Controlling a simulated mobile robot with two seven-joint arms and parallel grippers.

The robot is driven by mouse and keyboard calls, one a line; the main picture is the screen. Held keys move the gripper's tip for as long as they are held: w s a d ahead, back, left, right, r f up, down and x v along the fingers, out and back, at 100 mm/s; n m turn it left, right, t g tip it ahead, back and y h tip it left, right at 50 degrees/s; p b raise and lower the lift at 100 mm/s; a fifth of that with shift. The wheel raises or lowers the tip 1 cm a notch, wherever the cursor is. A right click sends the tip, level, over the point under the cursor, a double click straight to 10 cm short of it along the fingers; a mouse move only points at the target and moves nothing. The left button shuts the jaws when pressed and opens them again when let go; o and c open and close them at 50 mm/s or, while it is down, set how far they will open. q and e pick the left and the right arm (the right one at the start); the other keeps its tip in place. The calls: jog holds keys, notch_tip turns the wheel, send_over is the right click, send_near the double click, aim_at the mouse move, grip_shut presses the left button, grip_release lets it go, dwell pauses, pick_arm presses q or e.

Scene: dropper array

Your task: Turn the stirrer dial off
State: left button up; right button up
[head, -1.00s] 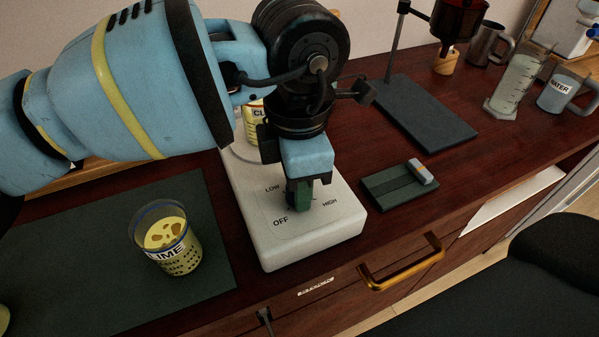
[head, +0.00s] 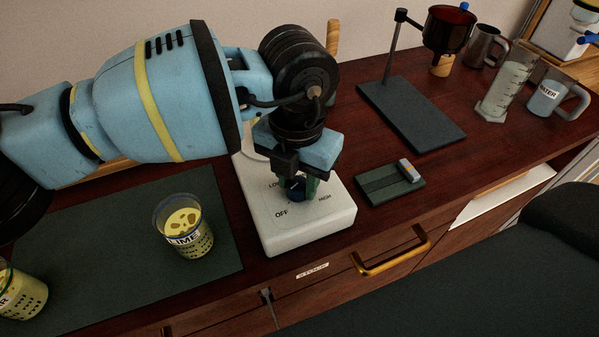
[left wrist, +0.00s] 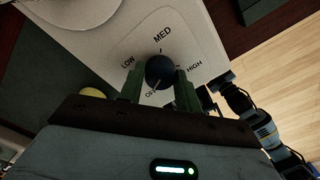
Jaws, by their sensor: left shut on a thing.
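The stirrer (head: 318,222) is a white box with a sloped top marked LOW, MED, HIGH and OFF. Its dark round dial (left wrist: 159,70) sits in the middle of these marks in the left wrist view. My left gripper (head: 297,187) comes down on the dial from above. Its green fingers stand on both sides of the dial, shut on it. A thin pale mark at the dial's lower edge seems to lie toward OFF, but it is too small to be sure. The gripper partly hides the dial and the MED mark in the head view.
A LIME cup (head: 184,228) stands on the dark mat (head: 110,262) left of the stirrer, with another cup (head: 22,293) at the mat's near left. A small green block (head: 388,184) lies right of the stirrer. A drawer with a brass handle (head: 392,258) is below.

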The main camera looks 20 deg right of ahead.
aim_at(298, 183)
pick_arm(q)
jog(key=shift+r+n, duration=0.15)
jog(key=shift+n, duration=0.45)
jog(key=shift+p, duration=0.3)
jog(key=o, duration=1)
jog(key=shift+c, duration=0.2)
jog(key=shift+r, duration=3.8)
